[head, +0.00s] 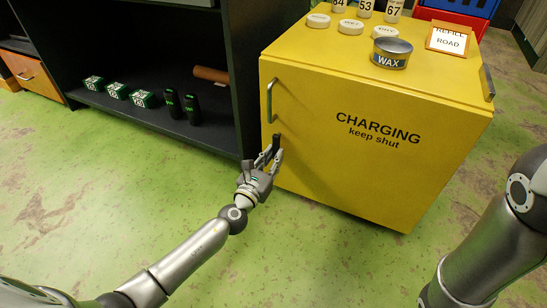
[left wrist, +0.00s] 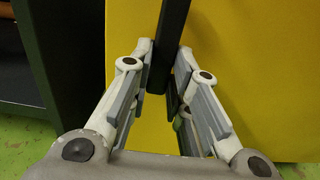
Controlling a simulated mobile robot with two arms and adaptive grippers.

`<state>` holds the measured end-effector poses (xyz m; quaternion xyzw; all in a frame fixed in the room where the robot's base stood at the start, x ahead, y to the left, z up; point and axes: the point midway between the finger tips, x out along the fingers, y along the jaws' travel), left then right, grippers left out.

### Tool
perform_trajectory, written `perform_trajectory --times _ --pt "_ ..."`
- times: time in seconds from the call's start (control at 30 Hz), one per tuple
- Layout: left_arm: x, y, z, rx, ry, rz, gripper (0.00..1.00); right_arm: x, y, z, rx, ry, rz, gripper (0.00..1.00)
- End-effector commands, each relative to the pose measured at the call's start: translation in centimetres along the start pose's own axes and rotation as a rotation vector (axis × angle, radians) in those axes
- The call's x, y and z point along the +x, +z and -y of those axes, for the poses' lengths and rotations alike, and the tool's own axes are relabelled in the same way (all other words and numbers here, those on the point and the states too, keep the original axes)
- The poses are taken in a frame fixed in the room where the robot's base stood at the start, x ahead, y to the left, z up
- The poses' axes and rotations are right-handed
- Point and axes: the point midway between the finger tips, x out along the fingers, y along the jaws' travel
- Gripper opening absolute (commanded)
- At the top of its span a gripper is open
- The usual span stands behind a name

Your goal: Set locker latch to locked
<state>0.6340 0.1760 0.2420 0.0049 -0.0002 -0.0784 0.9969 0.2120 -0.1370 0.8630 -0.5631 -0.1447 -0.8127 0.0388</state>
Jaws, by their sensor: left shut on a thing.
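The yellow locker (head: 400,175) reads "CHARGING keep shut" on its front, and its door looks closed. The dark latch (head: 276,140) stands upright on the door's left side, below the handle (head: 271,101). My left gripper (head: 269,157) is at the latch, its fingers on both sides of it. In the left wrist view the black latch bar (left wrist: 173,35) runs up from between the fingertips (left wrist: 163,65), against the yellow door. The gripper is shut on it. The latch's lower part is partly hidden by the fingers. My right gripper is out of view; only its arm shows.
A wax tin (head: 391,53), white round lids (head: 351,27), numbered bottles (head: 393,10) and a "REFILL ROAD" sign (head: 449,39) stand on the locker. Left is a dark shelf (head: 150,118) with green boxes (head: 117,90) and black cylinders (head: 192,110). The green floor (head: 110,200) in front is clear.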

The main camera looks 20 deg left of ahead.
Motion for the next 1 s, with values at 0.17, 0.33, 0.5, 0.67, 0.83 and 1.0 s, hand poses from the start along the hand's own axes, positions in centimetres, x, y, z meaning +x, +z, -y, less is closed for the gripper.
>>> perform_trajectory --times 0.17,0.33,0.5,0.67,0.83,1.0 --pt "0.0 0.0 -0.1 0.01 0.001 0.001 0.0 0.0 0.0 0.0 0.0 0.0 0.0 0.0" --pt "0.0 0.0 -0.1 0.011 0.001 0.001 0.19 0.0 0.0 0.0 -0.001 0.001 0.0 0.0" --pt "0.0 0.0 -0.1 0.009 0.001 0.001 0.39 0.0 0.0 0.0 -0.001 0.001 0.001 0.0" --pt "0.0 0.0 -0.1 0.007 0.001 0.0 0.39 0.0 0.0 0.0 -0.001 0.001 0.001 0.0" --pt "-0.1 0.0 -0.1 0.006 0.0 0.0 0.39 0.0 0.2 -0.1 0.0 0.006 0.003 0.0" --pt "-1.7 -0.1 0.0 0.006 0.0 -0.001 0.39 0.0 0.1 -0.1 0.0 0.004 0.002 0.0"
